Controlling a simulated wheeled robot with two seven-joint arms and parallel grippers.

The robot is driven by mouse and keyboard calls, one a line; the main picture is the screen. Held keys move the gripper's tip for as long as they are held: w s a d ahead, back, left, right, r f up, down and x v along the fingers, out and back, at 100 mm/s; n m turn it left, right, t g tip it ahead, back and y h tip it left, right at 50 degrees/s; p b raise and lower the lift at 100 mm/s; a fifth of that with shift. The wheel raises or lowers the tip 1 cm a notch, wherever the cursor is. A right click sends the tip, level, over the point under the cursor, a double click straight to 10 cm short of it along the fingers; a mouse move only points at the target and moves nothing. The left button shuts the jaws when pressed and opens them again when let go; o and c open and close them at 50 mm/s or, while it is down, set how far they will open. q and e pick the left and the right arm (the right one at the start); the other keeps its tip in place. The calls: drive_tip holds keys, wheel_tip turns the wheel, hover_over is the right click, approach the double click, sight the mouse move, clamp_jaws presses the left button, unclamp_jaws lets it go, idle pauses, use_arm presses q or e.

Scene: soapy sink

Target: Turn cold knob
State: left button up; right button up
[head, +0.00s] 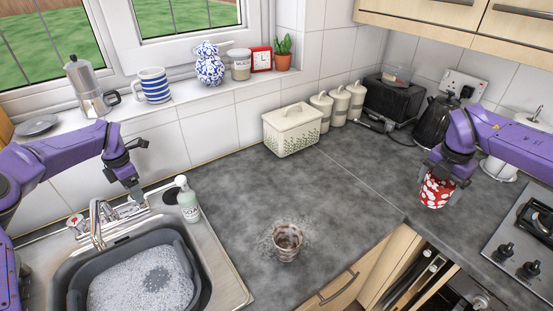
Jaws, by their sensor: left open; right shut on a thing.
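The chrome tap (96,225) stands behind the sink. Its left knob (76,221) has a red mark. The right knob (139,199), apparently the cold one, is small and partly hidden below my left gripper. My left gripper (141,167) is open and empty, with its lower finger close above the right knob; I cannot tell whether they touch. My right gripper (440,178) is shut on a red mug with white spots (436,194), upright at the right counter; I cannot tell whether the mug rests on it.
A grey basin (188,252) of suds sits in the sink. A soap bottle (188,200) stands just right of the tap. A dirty cup (287,241) stands on the open middle counter. A bread bin (291,131), kettle (434,122) and hob (525,240) lie further right.

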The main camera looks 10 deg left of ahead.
use_arm(q)
drive_tip(key=shift+w+f, duration=0.1)
drive_tip(key=shift+f, duration=0.5)
use_arm(e)
drive_tip(key=shift+w+r, duration=0.15)
use_arm(q)
drive_tip(key=shift+a+f, duration=0.1)
drive_tip(key=shift+f, duration=0.1)
use_arm(e)
drive_tip(key=shift+r, duration=0.1)
use_arm(q)
drive_tip(key=shift+s, duration=0.25)
use_arm(e)
drive_tip(key=shift+s, duration=0.2)
use_arm(q)
drive_tip(key=shift+s+r, duration=0.1)
drive_tip(key=shift+s, duration=0.05)
use_arm(e)
drive_tip(key=shift+s+r, duration=0.15)
drive_tip(key=shift+s, duration=0.05)
use_arm(q)
drive_tip(key=c, duration=1)
use_arm(e)
drive_tip(key=shift+w, duration=0.15)
use_arm(q)
drive_tip(key=shift+c, duration=0.2)
use_arm(e)
drive_tip(key=shift+f, duration=0.2)
